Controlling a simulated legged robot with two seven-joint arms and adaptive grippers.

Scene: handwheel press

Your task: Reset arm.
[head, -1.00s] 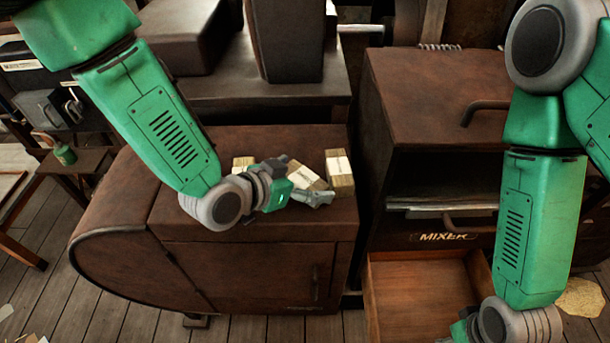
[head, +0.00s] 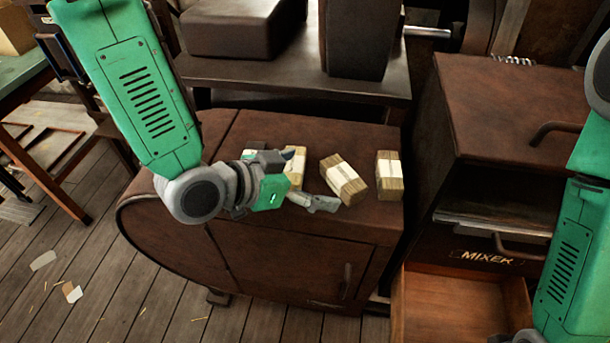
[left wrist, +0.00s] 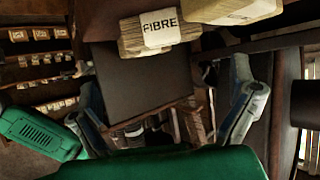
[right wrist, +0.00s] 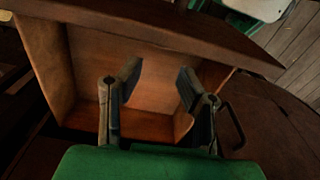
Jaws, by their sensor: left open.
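My left gripper (head: 308,180) is open over the top of the brown rounded cabinet (head: 215,245), close to several wrapped pale blocks. One block (head: 343,180) lies just past its fingertips, and another (head: 292,168) is partly hidden behind the gripper. A third block (head: 389,177) stands at the cabinet's right end. In the left wrist view a block labelled FIBRE (left wrist: 160,34) is beyond the spread fingers, with nothing between them. My right gripper (right wrist: 158,80) is open and empty over the open wooden drawer (right wrist: 150,125); the head view barely shows it.
The MIXER cabinet (head: 500,110) stands on the right, with its drawer (head: 455,305) pulled out below. A dark machine (head: 360,40) stands behind the cabinet top. Plank floor (head: 110,260) with a few scraps is open at the left.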

